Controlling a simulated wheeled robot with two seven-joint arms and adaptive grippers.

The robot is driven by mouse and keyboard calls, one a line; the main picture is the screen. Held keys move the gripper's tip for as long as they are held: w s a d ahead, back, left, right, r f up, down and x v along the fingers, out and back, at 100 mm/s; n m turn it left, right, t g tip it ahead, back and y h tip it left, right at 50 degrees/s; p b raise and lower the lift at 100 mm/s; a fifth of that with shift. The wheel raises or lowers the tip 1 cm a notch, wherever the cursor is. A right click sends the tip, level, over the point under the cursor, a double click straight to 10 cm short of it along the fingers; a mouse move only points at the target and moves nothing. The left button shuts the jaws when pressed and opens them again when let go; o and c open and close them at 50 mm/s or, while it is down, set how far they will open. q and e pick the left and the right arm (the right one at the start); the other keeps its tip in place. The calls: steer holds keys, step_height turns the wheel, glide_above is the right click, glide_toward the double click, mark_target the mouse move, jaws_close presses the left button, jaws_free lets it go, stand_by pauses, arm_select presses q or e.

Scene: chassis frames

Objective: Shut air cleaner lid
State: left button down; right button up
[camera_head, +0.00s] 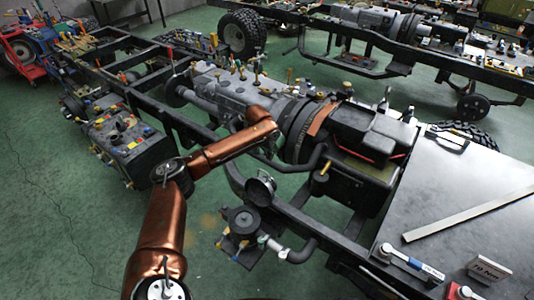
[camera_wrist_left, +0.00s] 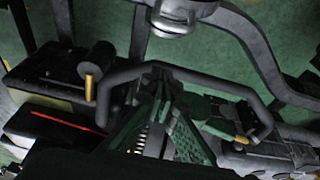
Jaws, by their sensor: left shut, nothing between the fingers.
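The air cleaner (camera_head: 243,221) is a round dark canister beside the lower frame rail, near the bottom middle of the head view. Its round dark lid (camera_head: 261,189) stands raised and tilted behind the canister, so it is open. My left gripper (camera_head: 274,150) is above and behind the lid, apart from it, near a bent black pipe. In the left wrist view its fingers (camera_wrist_left: 160,82) are shut and empty, in front of the bent pipe (camera_wrist_left: 185,72). A grey round part shows at that view's top edge; I cannot tell whether it is the lid. My right gripper is not in view.
The engine (camera_head: 225,90) and black chassis rails lie behind my left arm. A dark bench top (camera_head: 470,200) with a long metal strip (camera_head: 465,215) is at the right. A bent hose (camera_head: 303,252) leaves the air cleaner. Green floor is free at the lower left.

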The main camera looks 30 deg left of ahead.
arm_select(q)
steer(key=shift+s+a+f, duration=0.1)
steer(key=shift+s+f, duration=0.35)
steer(key=shift+f, duration=0.3)
steer(key=shift+s+a+f, duration=0.1)
steer(key=shift+s+f, duration=0.4)
steer(key=shift+f, duration=0.25)
steer(key=shift+s+f, duration=0.45)
steer(key=shift+f, duration=0.3)
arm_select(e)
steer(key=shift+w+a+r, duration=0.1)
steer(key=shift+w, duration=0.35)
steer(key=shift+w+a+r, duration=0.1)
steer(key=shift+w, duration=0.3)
arm_select(q)
steer(key=shift+d+p, duration=0.1)
steer(key=shift+p, duration=0.2)
